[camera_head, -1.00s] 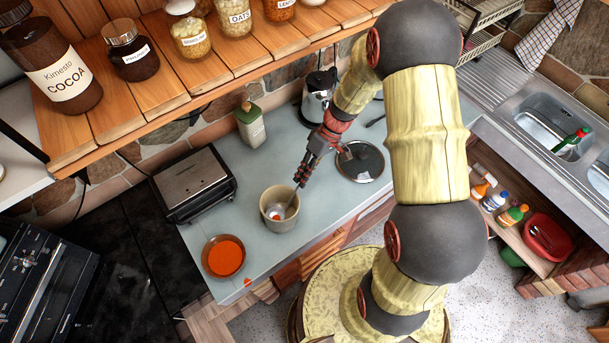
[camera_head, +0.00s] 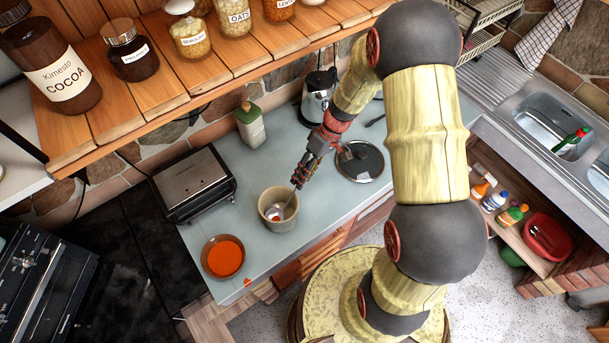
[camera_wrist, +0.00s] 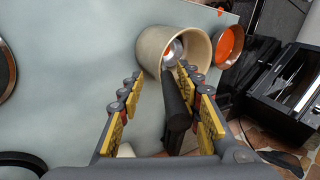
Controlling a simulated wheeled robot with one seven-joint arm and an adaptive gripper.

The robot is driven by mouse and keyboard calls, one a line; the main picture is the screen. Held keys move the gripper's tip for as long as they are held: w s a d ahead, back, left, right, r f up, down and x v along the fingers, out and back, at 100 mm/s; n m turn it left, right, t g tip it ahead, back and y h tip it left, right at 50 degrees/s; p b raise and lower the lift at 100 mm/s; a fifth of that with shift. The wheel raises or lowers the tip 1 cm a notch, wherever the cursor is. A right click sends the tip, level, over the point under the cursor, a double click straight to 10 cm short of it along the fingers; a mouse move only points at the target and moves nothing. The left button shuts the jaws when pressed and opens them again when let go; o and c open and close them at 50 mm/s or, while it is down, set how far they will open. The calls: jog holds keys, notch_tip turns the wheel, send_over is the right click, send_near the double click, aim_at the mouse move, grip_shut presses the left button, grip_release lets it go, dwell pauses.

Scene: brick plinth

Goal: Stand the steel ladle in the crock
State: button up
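The steel ladle (camera_wrist: 177,105) stands with its bowl down inside the cream crock (camera_wrist: 150,47), and its dark handle leans out toward my gripper. The ladle (camera_head: 289,207) and crock (camera_head: 277,221) also show in the head view, on the grey counter. My gripper (camera_wrist: 161,75) is open at the crock's rim side. Its fingers are spread apart, with the handle between them, nearer the right finger; whether that finger touches it I cannot tell. My gripper also shows in the head view (camera_head: 298,178), above and right of the crock.
A pan of orange-red sauce (camera_head: 223,257) sits left of the crock, with red spots on the counter by it. A press grill (camera_head: 195,184) stands behind left, a glass lid (camera_head: 360,161) to the right, and a bottle (camera_head: 250,125) behind. A jar-laden wooden shelf (camera_head: 215,62) overhangs the back.

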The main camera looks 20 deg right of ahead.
jog(key=v, duration=0.8)
dwell(0.6)
jog(key=shift+r+b, duration=0.1)
jog(key=shift+b, duration=0.25)
